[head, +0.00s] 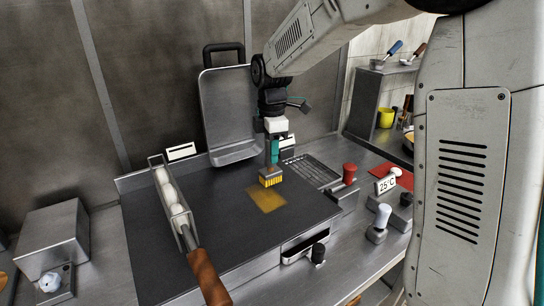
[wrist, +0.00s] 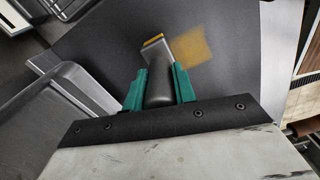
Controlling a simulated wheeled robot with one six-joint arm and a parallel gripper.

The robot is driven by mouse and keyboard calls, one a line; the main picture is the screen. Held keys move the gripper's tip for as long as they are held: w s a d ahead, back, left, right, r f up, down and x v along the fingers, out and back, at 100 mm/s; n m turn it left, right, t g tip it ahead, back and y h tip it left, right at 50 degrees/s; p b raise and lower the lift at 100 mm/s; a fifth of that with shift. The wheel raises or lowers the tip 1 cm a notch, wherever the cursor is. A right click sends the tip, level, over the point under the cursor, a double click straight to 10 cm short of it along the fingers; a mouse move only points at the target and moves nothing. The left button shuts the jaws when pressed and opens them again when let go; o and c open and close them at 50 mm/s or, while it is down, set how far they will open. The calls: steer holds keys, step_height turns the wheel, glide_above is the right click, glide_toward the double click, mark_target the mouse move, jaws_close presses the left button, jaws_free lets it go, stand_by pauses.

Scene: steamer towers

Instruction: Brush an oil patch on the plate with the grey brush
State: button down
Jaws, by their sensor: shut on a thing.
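My gripper (head: 273,152) is shut on the grey brush (head: 271,173), which has a grey head and yellow bristles pointing down. The brush hangs upright over the dark plate (head: 225,265), at the back edge of a yellow-brown oil patch (head: 268,198). I cannot tell whether the bristles touch the plate. In the wrist view the green fingers of my gripper (wrist: 160,88) clasp the grey handle of the brush (wrist: 158,75), and the oil patch (wrist: 192,46) lies just beyond and to the right of the brush head.
A rack of white eggs or balls with a wooden handle (head: 205,275) lies on the plate's left. An upright metal lid (head: 228,105) stands behind.

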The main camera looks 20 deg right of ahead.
steer(key=w, duration=0.1)
steer(key=w+d, duration=0.1)
steer(key=shift+w+f, duration=0.3)
steer(key=shift+f, duration=0.8)
stand_by(0.6)
steer(key=shift+s+d+r, duration=0.1)
steer(key=shift+s+d, duration=0.05)
steer(key=shift+s, duration=0.6)
steer(key=shift+s+d+r, duration=0.1)
steer(key=shift+s, duration=0.6)
steer(key=shift+f, duration=0.1)
steer(key=shift+s, duration=0.15)
steer(key=shift+s+d+f, duration=0.1)
steer(key=shift+s+d, duration=0.05)
steer(key=shift+s, duration=0.6)
steer(key=shift+s+d, duration=0.15)
steer(key=shift+s, duration=0.55)
steer(key=shift+s, duration=0.1)
